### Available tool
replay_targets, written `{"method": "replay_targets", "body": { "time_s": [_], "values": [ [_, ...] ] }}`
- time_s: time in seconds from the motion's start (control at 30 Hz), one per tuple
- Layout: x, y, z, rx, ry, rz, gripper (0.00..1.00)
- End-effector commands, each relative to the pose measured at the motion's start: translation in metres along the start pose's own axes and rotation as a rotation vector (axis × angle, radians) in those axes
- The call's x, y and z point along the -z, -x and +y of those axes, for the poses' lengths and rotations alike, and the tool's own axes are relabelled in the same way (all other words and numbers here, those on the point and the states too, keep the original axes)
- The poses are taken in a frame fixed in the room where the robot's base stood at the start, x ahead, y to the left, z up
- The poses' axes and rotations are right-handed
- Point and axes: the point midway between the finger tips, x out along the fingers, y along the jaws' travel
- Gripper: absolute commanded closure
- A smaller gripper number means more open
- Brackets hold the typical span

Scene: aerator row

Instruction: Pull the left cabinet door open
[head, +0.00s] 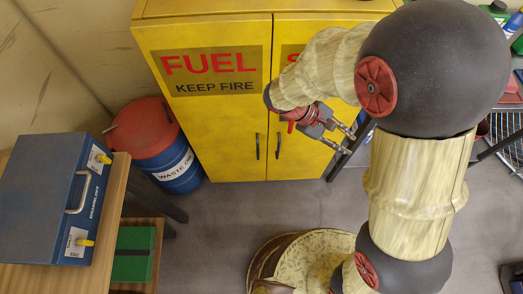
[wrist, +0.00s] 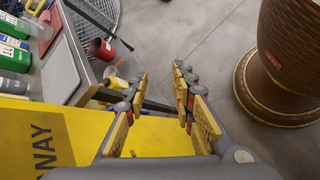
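The yellow cabinet (head: 230,110) stands against the back wall with both doors closed. Its left door (head: 215,125) carries the "FUEL KEEP FIRE" label and a dark vertical handle (head: 257,146) near the centre seam. The right door has a matching handle (head: 278,146) just across the seam. My gripper (head: 350,138) is in front of the right door's right side, well right of the left handle, with its fingers pointing right. In the wrist view its fingers (wrist: 162,80) are apart with nothing between them. That view shows a yellow lettered cabinet surface, but neither handle.
A blue waste-oil drum with a red lid (head: 150,130) stands left of the cabinet. A wooden bench (head: 112,210) holds a blue case (head: 50,195) at the left. A cluttered bench (wrist: 62,70) is right of the cabinet. Grey floor (head: 215,215) before the doors is clear.

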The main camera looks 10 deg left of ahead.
Motion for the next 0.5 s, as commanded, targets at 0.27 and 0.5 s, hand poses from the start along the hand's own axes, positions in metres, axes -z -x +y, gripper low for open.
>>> {"method": "replay_targets", "body": {
  "time_s": [0.27,0.5],
  "values": [
    [0.088,-0.012,-0.019,-0.302,0.321,-0.148,0.75],
    [0.168,-0.022,-0.057,-0.593,0.579,-0.236,0.75]
  ]
}}
